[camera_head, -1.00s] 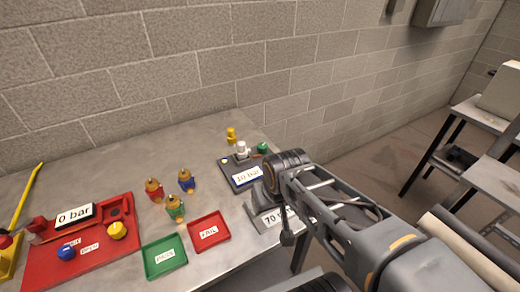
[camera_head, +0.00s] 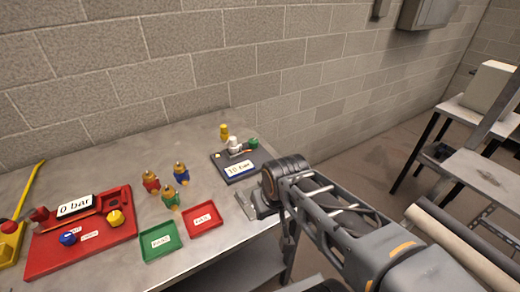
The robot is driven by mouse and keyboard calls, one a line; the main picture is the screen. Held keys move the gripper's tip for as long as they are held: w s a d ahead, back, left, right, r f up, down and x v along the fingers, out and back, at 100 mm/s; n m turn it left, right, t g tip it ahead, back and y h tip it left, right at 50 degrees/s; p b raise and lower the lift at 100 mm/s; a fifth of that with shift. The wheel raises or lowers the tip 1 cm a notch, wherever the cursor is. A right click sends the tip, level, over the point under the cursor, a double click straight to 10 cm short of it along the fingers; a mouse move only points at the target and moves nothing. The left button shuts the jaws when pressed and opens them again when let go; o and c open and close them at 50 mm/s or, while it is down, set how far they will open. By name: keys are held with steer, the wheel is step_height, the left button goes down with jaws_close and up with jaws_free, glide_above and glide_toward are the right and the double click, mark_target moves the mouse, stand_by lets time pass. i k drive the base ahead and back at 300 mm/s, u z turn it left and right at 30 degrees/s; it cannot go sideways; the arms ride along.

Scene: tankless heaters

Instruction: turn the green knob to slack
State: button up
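The green knob (camera_head: 253,143) sits at the right end of a dark grey fixture (camera_head: 231,172) near the back right of the metal table. A sign on this fixture reads 10 bar (camera_head: 240,170). A white fitting (camera_head: 234,145) stands just left of the green knob, and a yellow knob (camera_head: 224,131) stands behind it. My arm comes in from the lower right. Its dark wrist end (camera_head: 284,174) is in front of and to the right of the fixture, apart from the green knob in the picture. My gripper's fingers cannot be made out.
A grey metal piece (camera_head: 246,206) is partly hidden by my arm. Green (camera_head: 146,246) and red (camera_head: 189,222) trays lie in front. Red (camera_head: 151,184), blue (camera_head: 181,173) and green (camera_head: 170,198) valves stand nearby. A red 0 bar fixture (camera_head: 60,260) is left. The block wall is behind.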

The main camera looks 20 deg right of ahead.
mark_target(252, 144)
steer(key=u, duration=0.95)
steer(key=k, duration=0.1)
steer(key=z, duration=1.7)
steer(key=i, duration=0.5)
steer(key=u, duration=0.7)
